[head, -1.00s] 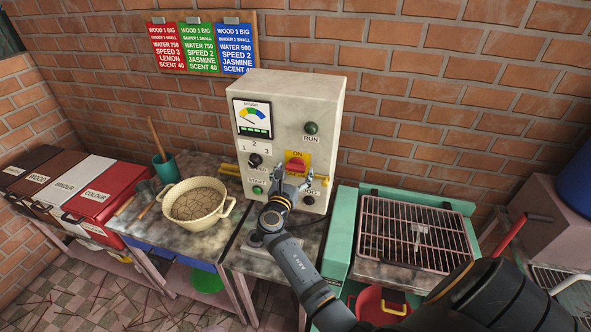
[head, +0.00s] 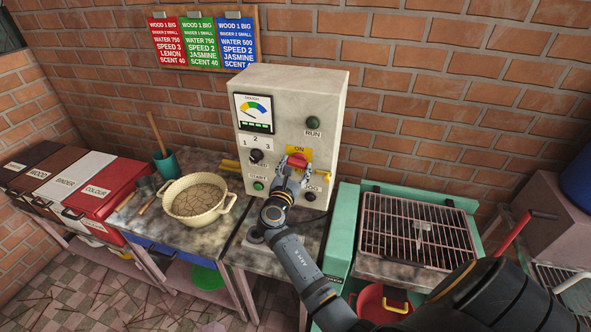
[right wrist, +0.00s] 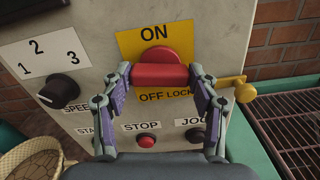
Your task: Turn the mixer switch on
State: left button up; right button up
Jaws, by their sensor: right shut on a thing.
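The mixer switch is a red rotary handle (head: 298,160) on a yellow plate marked ON and OFF LOCK, on the front of the pale control box. It also shows in the right wrist view (right wrist: 160,75), its bar lying nearly level below the ON label. My right gripper (head: 294,170) is at the handle. In the right wrist view its fingers (right wrist: 160,84) stand at the left and right ends of the red bar and are shut on it. The gripper covers part of the handle and plate in the head view. My left gripper is not in view.
A black speed knob (head: 256,156), a green START button (head: 258,186) and a red STOP button (right wrist: 147,141) are close by on the panel. A yellow rod end (right wrist: 244,92) juts out at the right. A cream pot (head: 196,216) stands left, a grill rack (head: 418,230) right.

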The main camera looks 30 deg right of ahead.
jog(key=m+b, duration=0.3)
jog(key=m, duration=0.1)
jog(key=shift+f+m, duration=0.15)
jog(key=shift+m, duration=0.15)
jog(key=m+b, duration=0.3)
jog(key=shift+m, duration=0.4)
jog(key=m+b, duration=0.4)
jog(key=shift+f, duration=0.1)
jog(key=shift+m+b, duration=1.4)
jog(key=shift+m, duration=0.3)
jog(key=shift+r, duration=0.2)
jog(key=o, duration=1.1)
jog(key=shift+d, duration=0.1)
jog(key=shift+o, duration=0.2)
